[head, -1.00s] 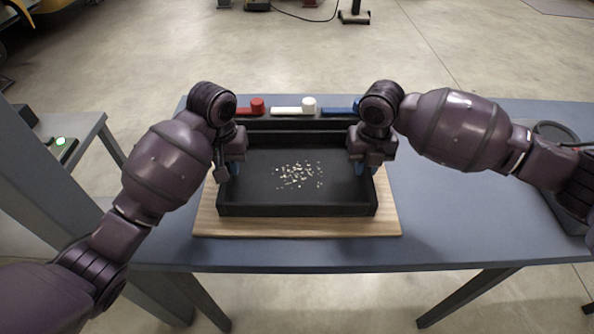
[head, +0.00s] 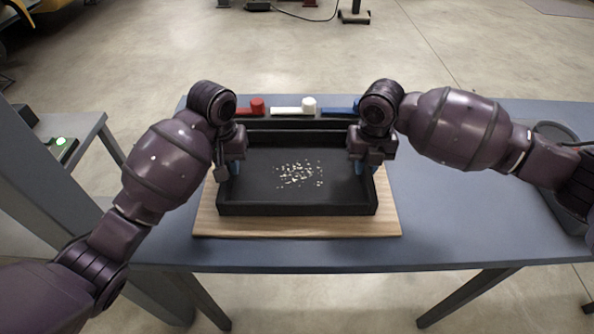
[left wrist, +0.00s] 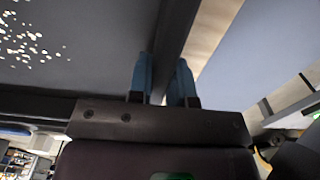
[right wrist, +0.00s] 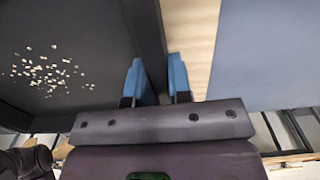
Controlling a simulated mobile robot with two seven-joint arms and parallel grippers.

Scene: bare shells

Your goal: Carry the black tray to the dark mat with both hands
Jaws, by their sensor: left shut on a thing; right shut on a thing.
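The black tray (head: 298,209) is a shallow open box with pale bits (head: 299,174) scattered on its floor. It is over a light wooden board (head: 300,228); I cannot tell whether it rests on it or is just above. My left gripper (head: 230,170) is shut on the tray's left side wall, and my right gripper (head: 366,166) on its right side wall. In the left wrist view the blue fingers (left wrist: 160,80) straddle the wall, as do those in the right wrist view (right wrist: 158,80). I cannot make out a dark mat.
The tray is over a blue-grey table (head: 470,215). Behind it is a row with a red piece (head: 256,106), a white piece (head: 306,106) and a blue piece (head: 338,107). A dark grey bin (head: 568,195) is at the right edge. The table between tray and bin looks clear.

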